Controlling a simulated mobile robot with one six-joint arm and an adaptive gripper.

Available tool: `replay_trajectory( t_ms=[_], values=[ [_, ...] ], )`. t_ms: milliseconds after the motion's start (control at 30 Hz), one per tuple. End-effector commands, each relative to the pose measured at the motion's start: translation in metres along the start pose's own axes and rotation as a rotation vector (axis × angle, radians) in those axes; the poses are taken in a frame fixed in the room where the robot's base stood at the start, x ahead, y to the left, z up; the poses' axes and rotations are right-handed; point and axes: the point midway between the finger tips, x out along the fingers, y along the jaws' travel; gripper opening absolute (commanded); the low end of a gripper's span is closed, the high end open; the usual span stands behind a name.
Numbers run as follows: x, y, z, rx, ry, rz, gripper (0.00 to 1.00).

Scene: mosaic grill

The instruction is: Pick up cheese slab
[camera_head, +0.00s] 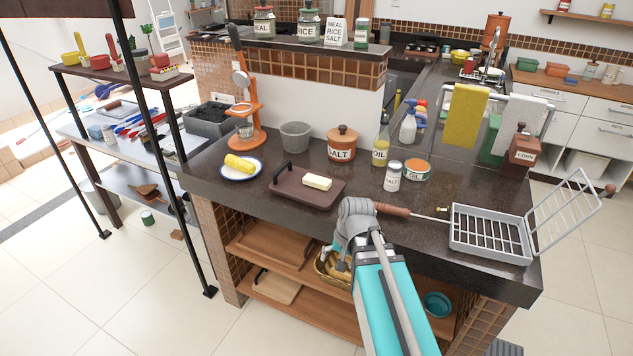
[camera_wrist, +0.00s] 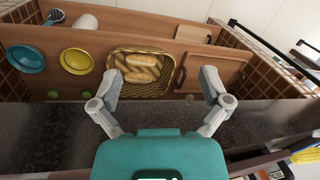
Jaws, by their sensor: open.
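The cheese slab, a small pale yellow block (camera_head: 317,182), lies on a dark brown tray (camera_head: 290,192) with a black handle, on the dark countertop in the head view. My gripper (camera_head: 338,266) hangs in front of the counter's front edge, below and in front of the tray, apart from the slab. It is partly hidden by my teal arm. In the wrist view my gripper (camera_wrist: 160,76) has its two grey fingers spread wide with nothing between them. The slab cannot be made out in the wrist view.
A plate with corn (camera_head: 241,167) stands left of the tray. The salt pot (camera_head: 342,143), a salt shaker (camera_head: 393,176) and a grill basket (camera_head: 490,236) with a wooden handle are to the right. A bread basket (camera_wrist: 158,87) sits on the shelf below.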

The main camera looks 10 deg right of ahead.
Motion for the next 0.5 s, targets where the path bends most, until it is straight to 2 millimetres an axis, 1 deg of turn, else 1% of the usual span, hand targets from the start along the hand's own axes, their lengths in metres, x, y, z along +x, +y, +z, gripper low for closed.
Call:
replay_trajectory(
  t_ms=[33,267,500],
  values=[
    [-0.004,-0.003,-0.013,0.083,0.0,-0.046,0.97],
    [-0.024,-0.018,-0.06,0.514,-0.046,-0.293,0.97],
    [-0.053,-0.024,-0.108,0.916,-0.155,-0.521,0.97]
  ],
)
